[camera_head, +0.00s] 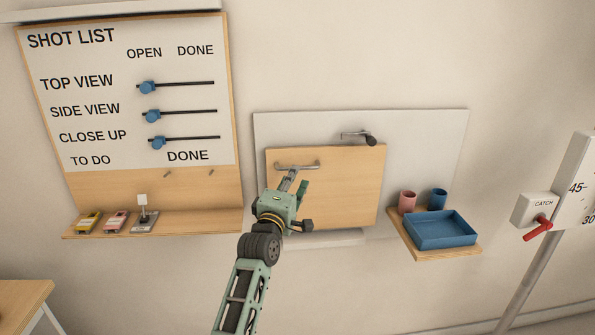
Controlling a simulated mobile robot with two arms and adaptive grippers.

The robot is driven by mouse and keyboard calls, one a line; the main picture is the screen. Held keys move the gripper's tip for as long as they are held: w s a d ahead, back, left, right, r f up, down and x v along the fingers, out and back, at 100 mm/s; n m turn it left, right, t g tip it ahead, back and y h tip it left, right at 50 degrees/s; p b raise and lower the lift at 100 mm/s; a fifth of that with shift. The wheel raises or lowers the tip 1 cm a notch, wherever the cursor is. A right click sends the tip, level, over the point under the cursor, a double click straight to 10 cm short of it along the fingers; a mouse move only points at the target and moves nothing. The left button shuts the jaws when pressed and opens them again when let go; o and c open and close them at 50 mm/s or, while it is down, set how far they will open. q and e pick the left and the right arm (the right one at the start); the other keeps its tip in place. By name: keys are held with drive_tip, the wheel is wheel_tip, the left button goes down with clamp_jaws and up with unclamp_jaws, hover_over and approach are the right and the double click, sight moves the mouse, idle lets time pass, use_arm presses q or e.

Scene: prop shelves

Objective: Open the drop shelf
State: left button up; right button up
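The drop shelf is a pale wooden panel (352,190) on a light backing board (430,140). It stands upright, or nearly so, against the board. A metal bar handle (308,165) is near its top left. A metal latch with a dark knob (370,141) sits at its top edge, right of the handle. My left gripper (303,205) is in front of the panel's left part, just below the handle. Its fingers look apart, with nothing seen between them. Whether it touches the handle or panel is unclear. My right gripper is not in view.
A small side shelf (450,254) at right holds a blue tray (442,230), a pink cup (407,202) and a blue cup (438,199). A post with a red lever (538,229) stands far right. A shot-list board (200,190) with sliders hangs at left.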

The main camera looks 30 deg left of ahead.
use_arm(q)
drive_tip(key=shift+x, duration=1.9)
clamp_jaws()
